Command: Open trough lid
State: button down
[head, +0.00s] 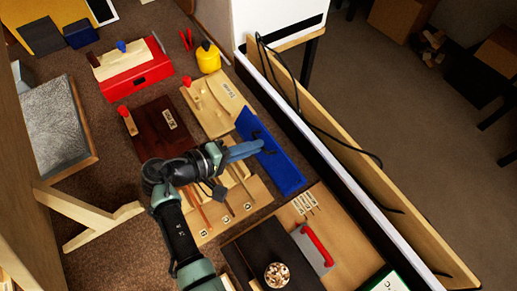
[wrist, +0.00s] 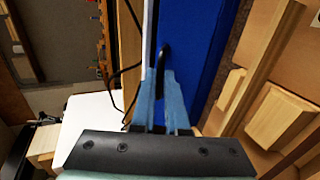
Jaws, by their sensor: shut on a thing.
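The blue trough lid (head: 285,172) is a long panel right of the middle in the head view, running along the side of the bench. It also fills the upper middle of the wrist view (wrist: 200,50). A black curved handle (wrist: 163,62) is on it. My gripper (head: 258,146) reaches the lid from the left, its blue fingers shut on the black handle. In the wrist view the fingers (wrist: 160,88) close around the handle's near end. How far the lid is raised, and the trough's inside, I cannot tell.
Wooden boards (head: 219,106) with parts on them lie left of the lid. A board with thin rods (head: 247,210) lies under my arm. A black cable (head: 330,137) hangs at the bench's right edge.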

jog(key=t+h+b, duration=0.1)
jog(key=b, duration=0.1)
jog(key=s+a+f+h+b, duration=0.1)
jog(key=b, duration=0.1)
jog(key=shift+a+f+t, duration=0.2)
jog(key=shift+a+t, duration=0.1)
jog(key=shift+t, duration=0.1)
jog(key=shift+s+a+t+h+b, duration=0.25)
jog(key=shift+t+h+b, duration=0.05)
jog(key=shift+h+b, duration=0.35)
jog(key=shift+r, duration=0.1)
jog(key=c, duration=0.9)
grip_release()
jog(key=b+v, duration=0.1)
jog(key=v, duration=1.2)
jog(key=shift+c, duration=0.3)
